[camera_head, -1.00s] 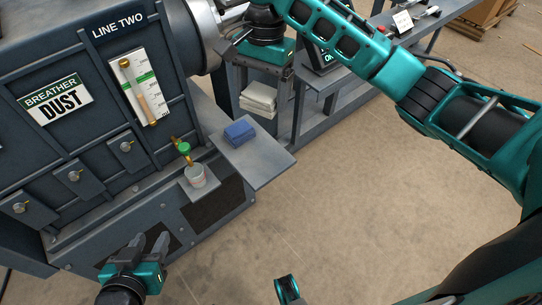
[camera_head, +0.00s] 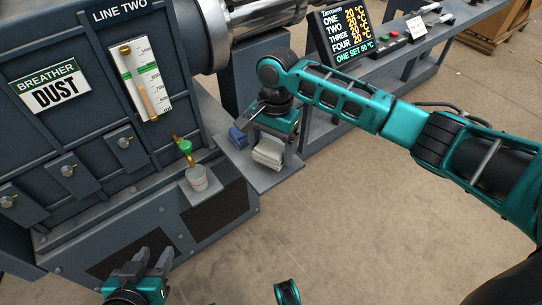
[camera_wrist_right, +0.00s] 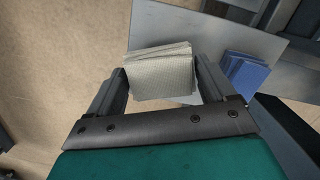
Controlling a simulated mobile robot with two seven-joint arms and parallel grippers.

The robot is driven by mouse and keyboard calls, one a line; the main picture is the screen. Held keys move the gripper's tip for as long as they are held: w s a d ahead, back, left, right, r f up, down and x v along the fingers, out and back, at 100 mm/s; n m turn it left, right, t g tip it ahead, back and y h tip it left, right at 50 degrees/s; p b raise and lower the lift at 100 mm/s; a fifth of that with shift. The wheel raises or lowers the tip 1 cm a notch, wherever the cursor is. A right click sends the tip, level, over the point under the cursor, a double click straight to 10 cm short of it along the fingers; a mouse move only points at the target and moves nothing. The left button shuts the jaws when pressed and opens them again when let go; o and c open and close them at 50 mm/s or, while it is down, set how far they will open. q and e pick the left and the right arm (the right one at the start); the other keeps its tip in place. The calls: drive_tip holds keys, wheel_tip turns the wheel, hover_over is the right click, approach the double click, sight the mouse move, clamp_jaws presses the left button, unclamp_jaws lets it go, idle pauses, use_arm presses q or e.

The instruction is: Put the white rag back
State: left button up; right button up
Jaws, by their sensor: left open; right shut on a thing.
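The white rag (camera_head: 268,152) is a folded, layered off-white stack at the grey side shelf (camera_head: 262,183) of the machine. My right gripper (camera_head: 272,140) is shut on it from above, and the rag also shows between the two fingers in the right wrist view (camera_wrist_right: 160,72). I cannot tell whether the rag touches the shelf or hangs just above it. A folded blue rag (camera_head: 237,136) lies on the same shelf, left of the white one, partly hidden by my right gripper. My left gripper (camera_head: 148,262) is open and empty at the lower left, in front of the machine.
A cup (camera_head: 197,178) stands on a small ledge under a green-handled valve (camera_head: 185,147), left of the shelf. A temperature display (camera_head: 345,33) stands on a bench at the back right. The floor in front is clear.

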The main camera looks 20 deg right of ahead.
sight(274, 143)
wheel_tip(274, 143, down, 3)
drive_tip(key=shift+r, duration=0.2)
drive_tip(key=o, duration=0.8)
drive_tip(key=shift+f, duration=0.1)
drive_tip(key=r+p, duration=0.1)
drive_tip(key=r, duration=0.3)
drive_tip(key=r+p, duration=0.1)
drive_tip(key=r, duration=0.3)
drive_tip(key=w+d+r+p, duration=0.1)
drive_tip(key=r, duration=0.3)
drive_tip(key=shift+r+p, duration=0.1)
drive_tip(key=shift+p, duration=0.2)
